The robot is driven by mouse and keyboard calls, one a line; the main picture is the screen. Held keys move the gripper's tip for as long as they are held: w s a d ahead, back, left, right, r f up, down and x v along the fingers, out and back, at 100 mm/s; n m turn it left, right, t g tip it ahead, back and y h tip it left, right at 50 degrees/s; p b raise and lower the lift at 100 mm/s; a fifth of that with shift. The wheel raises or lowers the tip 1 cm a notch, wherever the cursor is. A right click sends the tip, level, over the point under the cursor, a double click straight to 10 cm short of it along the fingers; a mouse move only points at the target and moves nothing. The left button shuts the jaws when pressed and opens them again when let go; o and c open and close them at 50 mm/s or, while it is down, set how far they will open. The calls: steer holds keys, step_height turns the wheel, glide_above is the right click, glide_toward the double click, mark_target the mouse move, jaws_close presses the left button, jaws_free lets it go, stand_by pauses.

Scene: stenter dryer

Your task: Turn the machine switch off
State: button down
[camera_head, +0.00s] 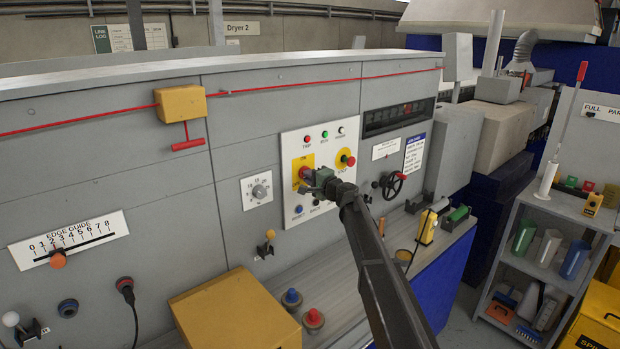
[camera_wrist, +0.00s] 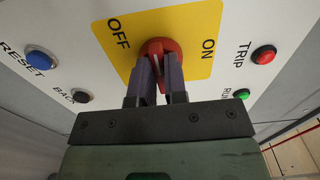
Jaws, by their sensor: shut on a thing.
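The machine switch (camera_head: 304,174) is a red rotary knob on a yellow plate on the white control panel. In the wrist view the red knob (camera_wrist: 158,47) sits between the words OFF, on the left, and ON, on the right. My gripper (camera_wrist: 162,85) is shut on the switch's red handle, with one dark finger on each side. In the head view my gripper (camera_head: 318,179) reaches the panel from the lower right and covers part of the switch. The fingers hide much of the handle, so I cannot tell which word it points to.
A red knob on yellow (camera_head: 346,159) is just right of the switch. A blue reset button (camera_wrist: 41,60) and a red trip lamp (camera_wrist: 264,54) are close by.

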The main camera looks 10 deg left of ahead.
steer(key=c, duration=1.2)
jaws_free()
steer(key=shift+o, duration=0.2)
steer(key=v, duration=1)
steer(key=shift+s+d, duration=0.25)
steer(key=shift+s, duration=0.05)
